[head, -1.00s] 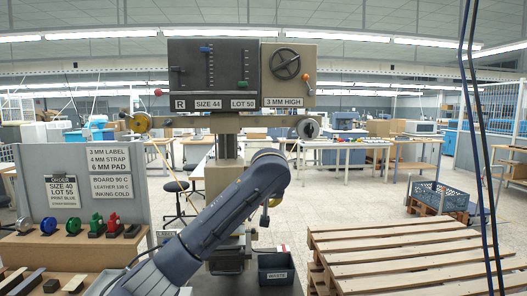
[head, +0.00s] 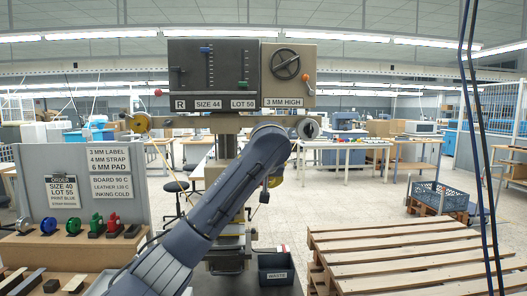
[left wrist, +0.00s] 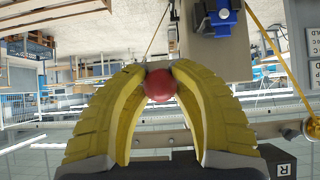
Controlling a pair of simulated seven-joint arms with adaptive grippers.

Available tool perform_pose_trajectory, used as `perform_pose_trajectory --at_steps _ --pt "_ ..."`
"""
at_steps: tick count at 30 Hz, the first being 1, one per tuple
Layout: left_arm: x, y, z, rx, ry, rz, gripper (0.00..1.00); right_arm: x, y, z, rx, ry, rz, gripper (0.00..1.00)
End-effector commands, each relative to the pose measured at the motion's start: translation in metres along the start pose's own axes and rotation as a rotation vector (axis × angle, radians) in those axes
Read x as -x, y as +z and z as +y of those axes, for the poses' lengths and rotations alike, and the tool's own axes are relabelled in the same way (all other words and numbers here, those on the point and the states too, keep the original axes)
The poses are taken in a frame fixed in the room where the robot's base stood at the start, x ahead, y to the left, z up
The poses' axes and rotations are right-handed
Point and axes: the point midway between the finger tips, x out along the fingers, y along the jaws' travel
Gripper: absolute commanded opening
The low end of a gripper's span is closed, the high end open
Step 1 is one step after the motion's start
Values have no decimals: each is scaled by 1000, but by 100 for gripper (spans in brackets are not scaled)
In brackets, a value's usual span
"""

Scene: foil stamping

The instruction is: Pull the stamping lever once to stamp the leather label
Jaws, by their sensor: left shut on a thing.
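The stamping machine (head: 215,75) stands in the middle of the head view with a dark upper panel. In the left wrist view, the yellow fingers of my left gripper (left wrist: 160,72) are shut on a red ball knob (left wrist: 161,86), which I take for the stamping lever's. The lever's shaft is mostly hidden. I cannot make out the leather label; the arm covers much of the stamping area. My right gripper is not in view.
A board with order cards (head: 82,190) stands at left above several coloured rolls. A dark waste bin (head: 276,270) sits right of the machine base. A wooden pallet (head: 400,255) fills the lower right. Another small red knob (head: 158,92) sticks out left of the panel.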

Motion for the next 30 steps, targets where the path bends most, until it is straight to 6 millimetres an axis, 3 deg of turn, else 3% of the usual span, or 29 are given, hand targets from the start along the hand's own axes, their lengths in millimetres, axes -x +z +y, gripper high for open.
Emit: perform_pose_trajectory --at_steps 8,30 --pt "5 -10 0 0 1 -2 0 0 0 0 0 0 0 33" --pt "24 -63 0 0 0 -1 0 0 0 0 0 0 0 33"
